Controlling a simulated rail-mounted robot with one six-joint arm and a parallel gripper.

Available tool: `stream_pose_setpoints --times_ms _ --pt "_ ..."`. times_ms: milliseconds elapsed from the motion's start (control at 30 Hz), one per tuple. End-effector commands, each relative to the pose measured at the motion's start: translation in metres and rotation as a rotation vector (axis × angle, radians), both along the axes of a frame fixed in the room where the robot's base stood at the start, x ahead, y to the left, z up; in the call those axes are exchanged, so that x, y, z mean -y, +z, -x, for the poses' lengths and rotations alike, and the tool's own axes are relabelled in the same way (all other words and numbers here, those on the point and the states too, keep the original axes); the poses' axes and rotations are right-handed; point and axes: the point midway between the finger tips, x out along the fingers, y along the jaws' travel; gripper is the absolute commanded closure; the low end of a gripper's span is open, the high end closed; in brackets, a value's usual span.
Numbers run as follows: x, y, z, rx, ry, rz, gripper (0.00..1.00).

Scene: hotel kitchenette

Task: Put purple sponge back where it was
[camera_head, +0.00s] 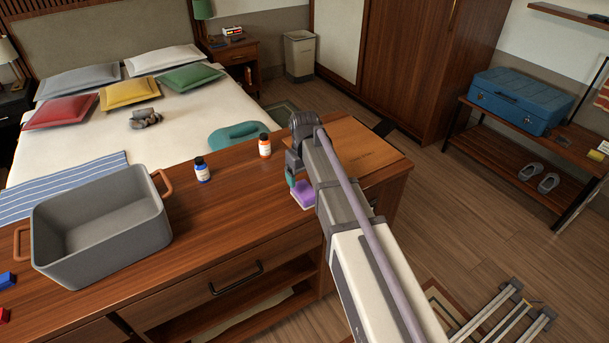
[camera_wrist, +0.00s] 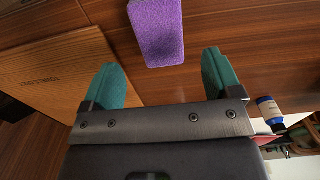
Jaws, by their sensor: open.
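The purple sponge (camera_head: 303,194) lies on the wooden counter (camera_head: 253,211), near its front edge and partly hidden by my arm in the head view. In the wrist view the sponge (camera_wrist: 157,31) is at the top, ahead of the fingertips and apart from them. My gripper (camera_wrist: 162,78) has its two teal fingers spread, with only bare wood between them. In the head view my gripper (camera_head: 292,180) is mostly hidden behind my arm, just beside the sponge.
A wooden board (camera_head: 352,148) lies right of the sponge. The counter between the bin and sponge is mostly clear.

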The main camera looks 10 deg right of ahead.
Motion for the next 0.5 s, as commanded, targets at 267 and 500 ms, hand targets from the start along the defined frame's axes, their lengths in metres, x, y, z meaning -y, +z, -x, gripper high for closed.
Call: stream_pose_setpoints --times_ms 267,500 --pt "0.0 0.052 0.0 0.0 0.0 0.0 0.16" --pt "0.0 0.049 0.085 -0.001 -0.097 0.0 0.16"
